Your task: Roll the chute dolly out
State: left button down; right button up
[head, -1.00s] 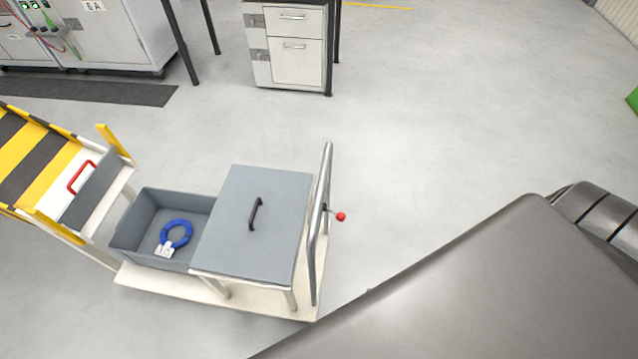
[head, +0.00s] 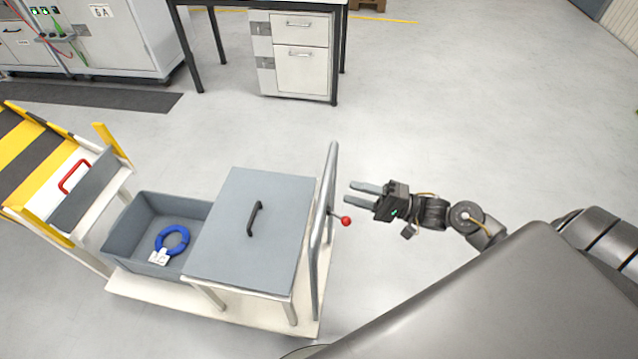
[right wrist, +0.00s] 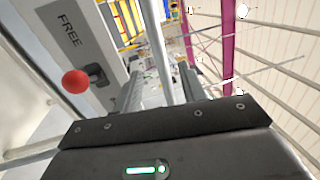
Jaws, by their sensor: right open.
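The chute dolly (head: 262,318) is a low cream platform carrying a grey bin (head: 125,235) and a grey-topped table (head: 236,258). A blue ring (head: 185,240) with a white tag lies in the bin. The dolly's upright metal push handle (head: 331,170) stands at its right end, with a red-knobbed lever (head: 345,221) beside it. My right gripper (head: 352,193) is open and empty just right of the handle, its fingers pointing left at it. In the right wrist view the handle bar (right wrist: 158,45) runs between the fingers' directions, and the red knob (right wrist: 75,82) is left, near a "FREE" label. My left gripper is not in view.
A yellow-and-black striped chute (head: 42,160) with a red handle (head: 74,177) adjoins the dolly's left end. A workbench with a drawer cabinet (head: 303,75) and grey electrical cabinets (head: 128,45) stand behind. The floor right of the dolly is clear.

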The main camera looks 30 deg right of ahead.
jog(key=x, duration=0.9)
jog(key=shift+w+a, duration=0.25)
jog(key=shift+a, duration=0.05)
grip_shut()
